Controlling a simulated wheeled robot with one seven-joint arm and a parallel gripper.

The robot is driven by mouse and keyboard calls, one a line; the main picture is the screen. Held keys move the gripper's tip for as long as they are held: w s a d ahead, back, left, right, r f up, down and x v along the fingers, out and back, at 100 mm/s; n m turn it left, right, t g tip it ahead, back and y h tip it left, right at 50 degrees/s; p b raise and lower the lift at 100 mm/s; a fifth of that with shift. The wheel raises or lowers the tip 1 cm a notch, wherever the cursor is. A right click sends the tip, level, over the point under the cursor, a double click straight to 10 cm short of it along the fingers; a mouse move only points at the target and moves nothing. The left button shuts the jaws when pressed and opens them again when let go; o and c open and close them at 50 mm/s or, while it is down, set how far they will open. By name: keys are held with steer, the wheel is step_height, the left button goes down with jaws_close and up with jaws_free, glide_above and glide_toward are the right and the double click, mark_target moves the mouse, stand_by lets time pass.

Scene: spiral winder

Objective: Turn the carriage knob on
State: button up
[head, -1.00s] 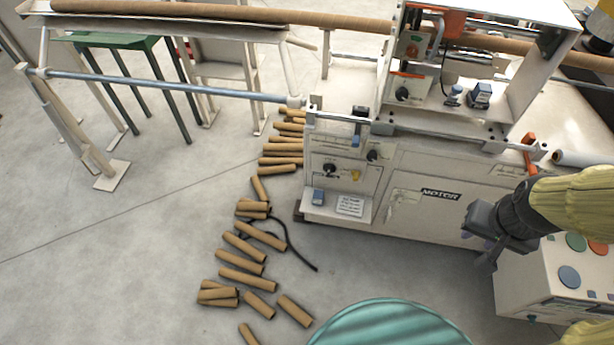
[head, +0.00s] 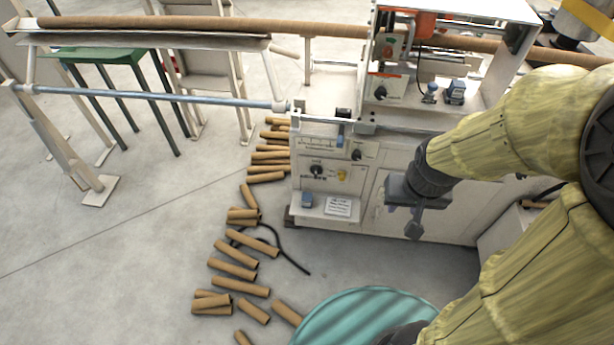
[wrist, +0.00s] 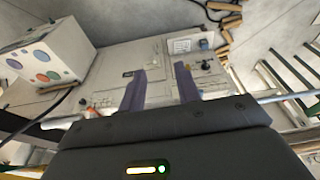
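A dark knob (head: 380,92) sits on the white carriage plate on top of the winding machine. Two more dark knobs, one at the left (head: 317,169) and one higher at the right (head: 357,154), are on the front panel below. No label readable here tells which is the carriage knob. In the wrist view, a dark panel knob (wrist: 205,65) shows to the right of my fingers. My gripper (head: 413,222) hangs before the machine's front, right of the panel, apart from every knob. In the wrist view its fingers (wrist: 160,72) are spread and empty.
Cardboard tubes (head: 235,269) lie on the floor left of the machine. A teal ribbed drum (head: 365,315) stands at the front. Open floor (head: 110,260) lies at the left.

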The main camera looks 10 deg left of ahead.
mark_target(316, 172)
steer(key=w+a+f+m+t+b, duration=0.1)
steer(key=w+a+f+t+b, duration=0.1)
steer(key=w+a+f+b, duration=0.5)
steer(key=w+a+f+t+b, duration=0.1)
steer(key=w+f+t+b, duration=0.25)
steer(key=w+f, duration=0.45)
steer(key=w+a+f+m+t+b, duration=0.15)
steer(key=w+a+f+b, duration=0.35)
steer(key=f, duration=0.6)
steer(key=a+f+n+t+b, duration=0.1)
steer(key=a+f+t+b, duration=0.3)
steer(key=f+b, duration=0.2)
steer(key=a+f+n+t+b, duration=0.1)
steer(key=a+f+t+b, duration=0.3)
steer(key=f, duration=0.5)
steer(key=shift+a+f+h+b, duration=0.2)
steer(key=shift+h+b, duration=0.1)
steer(key=shift+b, duration=0.8)
steer(key=w, duration=0.5)
steer(key=w+b, duration=0.1)
steer(key=w, duration=0.5)
steer(key=w+b, duration=0.1)
steer(key=w, duration=0.5)
steer(key=shift+w+d, duration=0.15)
steer(key=shift+d, duration=0.2)
